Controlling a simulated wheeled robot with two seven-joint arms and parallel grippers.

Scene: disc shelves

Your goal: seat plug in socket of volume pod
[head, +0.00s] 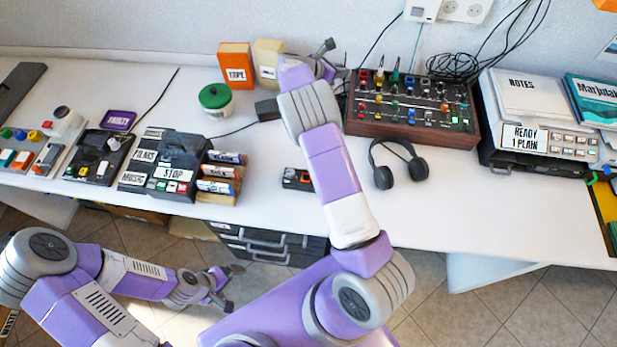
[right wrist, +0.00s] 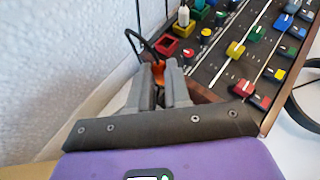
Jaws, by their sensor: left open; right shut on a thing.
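My right gripper (head: 335,60) reaches over the table to the left end of the mixer (head: 415,108). In the right wrist view its fingers (right wrist: 159,78) are shut on a small orange plug (right wrist: 158,67) with a dark cable by it. The plug is mostly hidden between the fingers. A red square part with a dark middle (right wrist: 167,46) lies just beyond, on the mixer; I cannot tell whether it is the socket. I cannot tell which thing is the volume pod. My left gripper (head: 226,287) is open and empty, low in front of the table.
Headphones (head: 398,162) lie before the mixer. A small black device (head: 297,179) sits near the front edge, beside my right arm. Orange and cream boxes (head: 236,66) and a green-lidded jar (head: 216,101) stand at the back left. The wall is close behind my right gripper.

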